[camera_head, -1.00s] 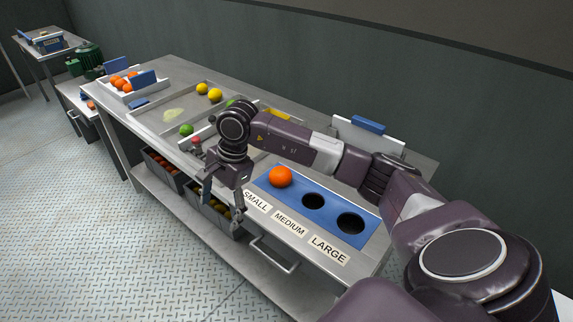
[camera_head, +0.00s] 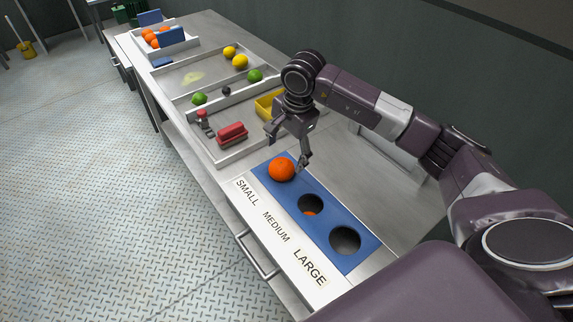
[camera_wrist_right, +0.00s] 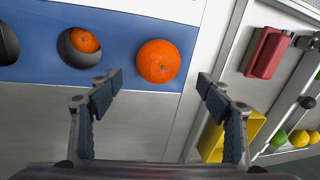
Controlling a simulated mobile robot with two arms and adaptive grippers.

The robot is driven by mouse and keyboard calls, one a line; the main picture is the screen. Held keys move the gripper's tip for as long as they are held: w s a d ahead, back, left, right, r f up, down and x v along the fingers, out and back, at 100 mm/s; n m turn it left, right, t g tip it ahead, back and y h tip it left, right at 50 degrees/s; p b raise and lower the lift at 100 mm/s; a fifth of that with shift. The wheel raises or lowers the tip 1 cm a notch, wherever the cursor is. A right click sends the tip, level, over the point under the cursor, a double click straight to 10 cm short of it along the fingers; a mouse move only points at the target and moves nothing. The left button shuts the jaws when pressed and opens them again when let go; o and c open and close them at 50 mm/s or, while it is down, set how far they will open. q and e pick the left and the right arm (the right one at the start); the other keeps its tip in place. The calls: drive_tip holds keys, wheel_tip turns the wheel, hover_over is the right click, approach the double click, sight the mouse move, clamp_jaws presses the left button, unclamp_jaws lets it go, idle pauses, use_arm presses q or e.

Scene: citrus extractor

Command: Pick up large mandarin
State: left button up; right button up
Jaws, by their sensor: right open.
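A large orange mandarin (camera_head: 282,169) sits on the blue sizing plate (camera_head: 323,184), over the hole beside the SMALL label. It also shows in the right wrist view (camera_wrist_right: 158,61), ahead of and between the open fingers. My right gripper (camera_head: 287,146) is open and empty, close above and behind the mandarin in the head view; I see no clear contact. A second orange fruit (camera_wrist_right: 84,40) lies down in the middle hole, mostly hidden in the head view. The LARGE hole (camera_head: 345,240) looks empty. My left gripper is not in view.
A yellow bin (camera_head: 270,105) and a red block (camera_head: 232,133) lie in the tray behind the plate. Green and yellow citrus stand farther back. A white crate (camera_head: 150,48) with several oranges is at the far end. A drawer handle (camera_head: 256,256) juts from the front.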

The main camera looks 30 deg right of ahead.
sight(284, 163)
drive_tip(key=f, duration=0.1)
drive_tip(key=f+p, duration=0.2)
drive_tip(key=shift+w+a+f, duration=0.1)
drive_tip(key=shift+a+f, duration=0.05)
drive_tip(key=shift+a, duration=0.1)
drive_tip(key=shift+w+d+f, duration=0.1)
drive_tip(key=shift+w+f, duration=0.05)
drive_tip(key=shift+f, duration=0.45)
drive_tip(key=shift+w+f, duration=0.15)
drive_tip(key=shift+f, duration=0.45)
drive_tip(key=c, duration=1.5)
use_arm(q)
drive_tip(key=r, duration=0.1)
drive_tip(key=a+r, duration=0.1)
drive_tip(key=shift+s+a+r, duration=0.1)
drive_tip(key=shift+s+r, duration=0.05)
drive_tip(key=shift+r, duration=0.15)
use_arm(e)
drive_tip(key=shift+r, duration=0.1)
